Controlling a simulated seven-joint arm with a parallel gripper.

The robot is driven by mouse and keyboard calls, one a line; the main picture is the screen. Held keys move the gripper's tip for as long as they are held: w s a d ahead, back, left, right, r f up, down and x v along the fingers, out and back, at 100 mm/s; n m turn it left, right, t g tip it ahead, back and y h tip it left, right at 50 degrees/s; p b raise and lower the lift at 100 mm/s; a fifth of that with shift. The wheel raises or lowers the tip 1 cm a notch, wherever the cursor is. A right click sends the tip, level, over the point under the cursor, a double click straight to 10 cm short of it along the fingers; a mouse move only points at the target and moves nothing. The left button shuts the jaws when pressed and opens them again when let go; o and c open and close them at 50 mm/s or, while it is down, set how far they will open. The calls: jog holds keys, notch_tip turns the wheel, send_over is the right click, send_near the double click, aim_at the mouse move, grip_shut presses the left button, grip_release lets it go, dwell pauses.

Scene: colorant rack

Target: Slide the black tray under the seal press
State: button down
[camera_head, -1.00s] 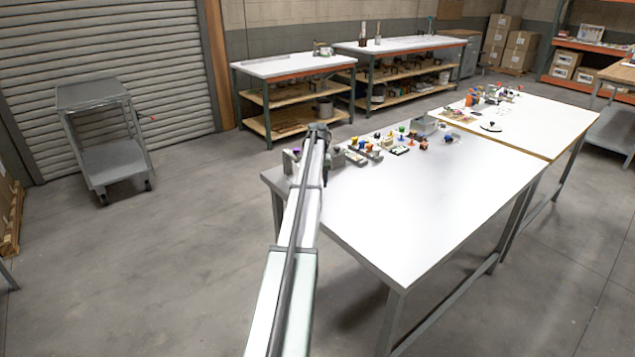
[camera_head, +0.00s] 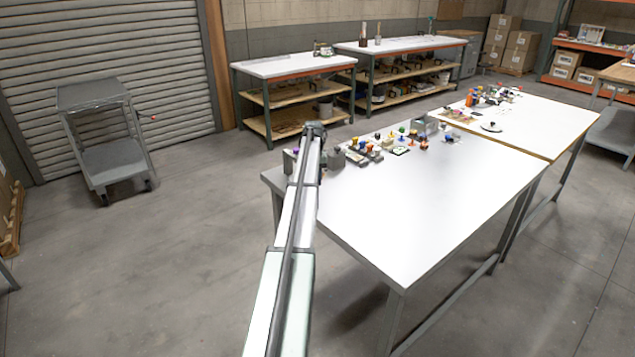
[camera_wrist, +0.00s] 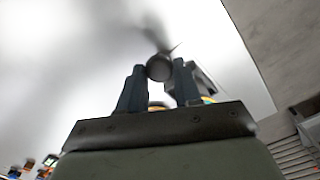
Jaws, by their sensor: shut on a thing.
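My gripper (camera_wrist: 158,88) shows in the wrist view with its two dark fingers close together. Between the fingertips is a grey round-ended piece (camera_wrist: 159,68), with a blurred dark shape beyond it. I cannot tell whether this piece belongs to the black tray. In the head view my arm reaches over the near left corner of the white table and hides its own fingertips. A grey block (camera_head: 336,160) stands just right of the arm's end. A larger grey device (camera_head: 427,126) stands farther back. I cannot tell which is the seal press, and the black tray is not clearly seen.
Small coloured items (camera_head: 400,146) and trays line the back edge of the white table (camera_head: 420,210). Its front and middle are clear. A second table (camera_head: 545,125) adjoins at the right. A grey cart (camera_head: 112,155) stands on the floor at the left.

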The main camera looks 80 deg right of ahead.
jog(key=shift+w+d, duration=0.45)
jog(key=shift+d, duration=0.15)
jog(key=shift+a, duration=0.1)
jog(key=c, duration=0.8)
grip_release()
jog(key=shift+r, duration=0.15)
notch_tip(320, 180, up, 14)
jog(key=shift+f, duration=0.2)
